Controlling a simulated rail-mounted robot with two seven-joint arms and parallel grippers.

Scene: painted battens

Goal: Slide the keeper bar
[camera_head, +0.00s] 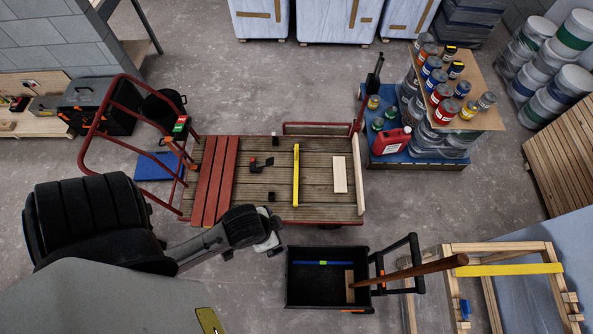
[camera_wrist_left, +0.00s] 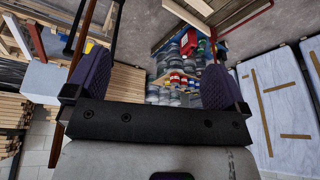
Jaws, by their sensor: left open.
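A flat cart (camera_head: 320,208) with a slatted wooden deck stands in the middle of the head view. Red painted battens (camera_head: 213,180) lie side by side across its left end. A narrow yellow bar (camera_head: 296,175) lies across the deck right of its middle; I cannot tell whether it is the keeper bar. A small black and orange-red piece (camera_head: 260,163) sits between the battens and the bar. My left gripper (camera_head: 270,243) is open near the cart's front edge; its two fingers also show, apart and empty, in the wrist view (camera_wrist_left: 155,90). My right gripper is not in view.
A black bin (camera_head: 315,306) stands in front of the cart. A wooden frame with a yellow bar (camera_head: 510,269) stands front right. A pale board (camera_head: 340,174) lies on the deck. Grey floor is open behind the cart.

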